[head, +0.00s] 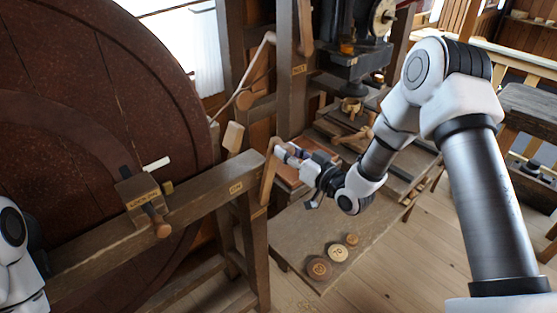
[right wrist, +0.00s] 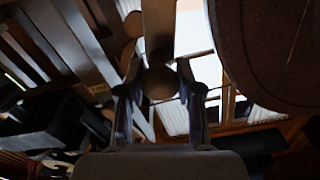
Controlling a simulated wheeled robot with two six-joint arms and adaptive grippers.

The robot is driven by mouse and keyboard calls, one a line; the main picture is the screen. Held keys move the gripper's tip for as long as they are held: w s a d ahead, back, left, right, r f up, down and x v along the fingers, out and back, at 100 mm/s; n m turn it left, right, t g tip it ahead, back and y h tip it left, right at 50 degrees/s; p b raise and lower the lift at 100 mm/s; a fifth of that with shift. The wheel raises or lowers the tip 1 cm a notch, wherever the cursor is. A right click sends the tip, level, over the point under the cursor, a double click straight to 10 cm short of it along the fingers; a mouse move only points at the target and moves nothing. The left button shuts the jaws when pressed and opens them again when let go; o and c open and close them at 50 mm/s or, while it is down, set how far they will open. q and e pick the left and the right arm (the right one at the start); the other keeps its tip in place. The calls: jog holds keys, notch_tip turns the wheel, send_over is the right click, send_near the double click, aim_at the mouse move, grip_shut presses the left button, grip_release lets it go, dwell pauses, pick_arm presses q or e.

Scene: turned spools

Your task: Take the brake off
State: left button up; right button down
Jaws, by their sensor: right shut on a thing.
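A short wooden lever (head: 268,178) stands at the right end of the heavy beam (head: 205,199), leaning a little to the right at its top. My right gripper (head: 284,152) is shut on the lever's upper end. In the right wrist view the fingers (right wrist: 160,88) close around a rounded wooden end (right wrist: 159,82). Small label plates sit on the beam near the lever; I cannot read them surely. A large dark red-brown wheel (head: 95,100) stands behind the beam. My left gripper is out of view.
A wooden block with a round peg (head: 140,192) sits on the beam, left of the lever. A wooden paddle (head: 233,137) stands behind the beam. Several round wooden discs (head: 319,269) lie on the low platform (head: 365,235). Posts and a machine (head: 355,60) stand behind.

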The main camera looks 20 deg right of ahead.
jog(key=shift+w+d+f, duration=0.1)
jog(key=shift+w+d, duration=0.25)
jog(key=shift+d, duration=0.5)
jog(key=c, duration=0.9)
grip_release()
jog(key=shift+o, duration=0.8)
jog(key=shift+d+f, duration=0.1)
jog(key=shift+f, duration=0.1)
jog(key=v, duration=1.2)
